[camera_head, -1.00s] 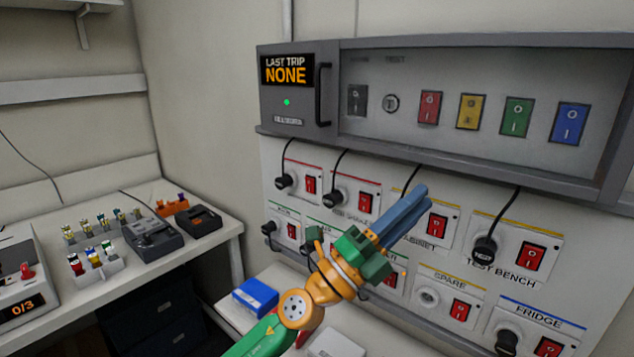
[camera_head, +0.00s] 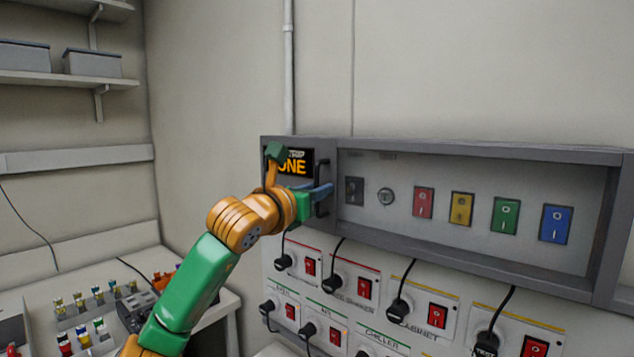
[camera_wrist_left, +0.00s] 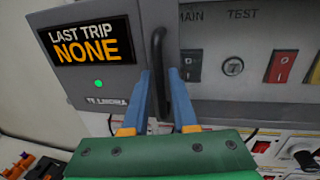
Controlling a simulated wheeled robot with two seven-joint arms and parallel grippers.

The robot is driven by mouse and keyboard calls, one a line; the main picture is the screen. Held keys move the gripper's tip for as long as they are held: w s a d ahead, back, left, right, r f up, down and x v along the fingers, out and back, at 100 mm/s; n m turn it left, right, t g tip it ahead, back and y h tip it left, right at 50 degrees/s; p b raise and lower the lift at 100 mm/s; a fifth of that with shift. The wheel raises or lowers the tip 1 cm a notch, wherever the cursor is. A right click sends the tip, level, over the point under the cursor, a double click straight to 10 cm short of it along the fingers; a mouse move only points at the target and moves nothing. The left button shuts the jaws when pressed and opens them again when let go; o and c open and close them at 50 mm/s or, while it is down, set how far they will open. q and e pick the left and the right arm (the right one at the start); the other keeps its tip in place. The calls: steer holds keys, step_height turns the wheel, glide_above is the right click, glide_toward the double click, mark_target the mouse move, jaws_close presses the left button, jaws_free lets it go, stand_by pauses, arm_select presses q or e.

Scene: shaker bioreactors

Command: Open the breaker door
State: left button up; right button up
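The breaker panel (camera_head: 470,148) is a long grey box on the wall. Its windowed front (camera_head: 440,235) covers a row of switches and looks shut. A black vertical handle (camera_wrist_left: 157,100) stands between the display and the window; its lower end shows in the head view (camera_head: 322,209). My left gripper (camera_head: 328,190) is at this handle. In the left wrist view its two blue fingers (camera_wrist_left: 160,78) are apart, one on each side of the handle. Whether either finger touches it I cannot tell. My right gripper is in neither view.
The display (camera_wrist_left: 86,50) reads "LAST TRIP NONE", with a green light below. Beneath the panel are several sockets with black plugs, cables and red switches (camera_head: 437,315). A bench (camera_head: 210,300) with small racks stands at left. The wall above the panel is clear.

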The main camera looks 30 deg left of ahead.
arm_select(q)
steer(key=shift+s, duration=0.15)
jaws_close()
stand_by(1.2)
